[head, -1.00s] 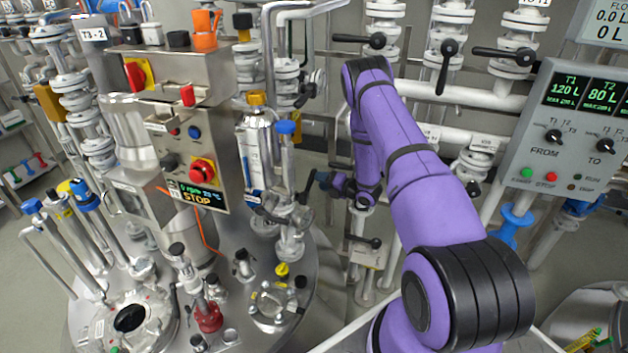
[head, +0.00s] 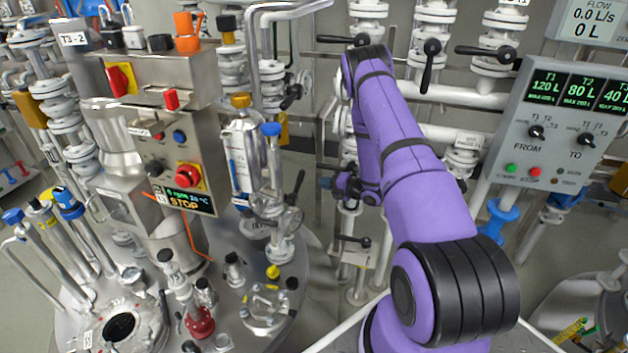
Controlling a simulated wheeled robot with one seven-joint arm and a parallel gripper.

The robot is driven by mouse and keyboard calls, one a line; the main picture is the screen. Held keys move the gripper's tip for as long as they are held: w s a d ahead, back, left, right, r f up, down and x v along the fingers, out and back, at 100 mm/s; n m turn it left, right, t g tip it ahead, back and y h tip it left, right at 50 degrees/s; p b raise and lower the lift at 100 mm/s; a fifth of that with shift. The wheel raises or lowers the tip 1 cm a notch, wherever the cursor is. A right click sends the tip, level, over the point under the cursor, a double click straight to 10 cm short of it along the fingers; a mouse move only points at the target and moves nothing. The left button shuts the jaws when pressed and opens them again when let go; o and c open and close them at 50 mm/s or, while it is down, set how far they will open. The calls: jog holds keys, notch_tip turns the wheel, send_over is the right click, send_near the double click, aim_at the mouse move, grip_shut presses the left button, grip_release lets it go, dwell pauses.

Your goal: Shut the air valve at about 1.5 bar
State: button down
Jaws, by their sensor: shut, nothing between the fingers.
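My gripper (head: 326,183) is small in the head view, at the end of my purple arm, pointing left toward the steel vessel's pipework. It is shut and empty. A black lever handle (head: 298,186) stands nearly upright on a valve on the pipe with the blue cap (head: 271,129), just left of the gripper. A gap shows between the gripper and this lever. I cannot tell for sure that this is the air valve. A round fitting (head: 292,219) sits below the lever; I cannot tell whether it is a gauge. No pressure reading in bar is legible.
A control box (head: 150,128) with a STOP display (head: 185,201) stands on the vessel at left. White pipes with black-levered valves (head: 431,48) run behind my arm. A FROM/TO panel (head: 555,150) is at right. Another black lever (head: 353,240) sits below my gripper.

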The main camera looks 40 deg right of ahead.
aim_at(304, 174)
notch_tip(304, 174, up, 10)
jog(key=s+m+g+h, duration=0.2)
jog(key=m+g, duration=0.2)
jog(key=m, duration=1.2)
jog(key=shift+s+d+f+x, duration=0.15)
jog(key=shift+f+x, duration=0.15)
jog(key=shift+x, duration=1.9)
jog(key=shift+s+d+f+x, duration=0.15)
jog(key=shift+f+x, duration=0.2)
jog(key=shift+x, duration=1.85)
jog(key=shift+s+d+f+x, duration=0.15)
jog(key=shift+f+x, duration=0.15)
jog(key=shift+x, duration=1.95)
jog(key=shift+d, duration=0.1)
jog(key=f, duration=0.1)
jog(key=w+d+f, duration=0.1)
jog(key=f, duration=0.1)
jog(key=shift+d+f, duration=0.15)
jog(key=shift+d, duration=0.1)
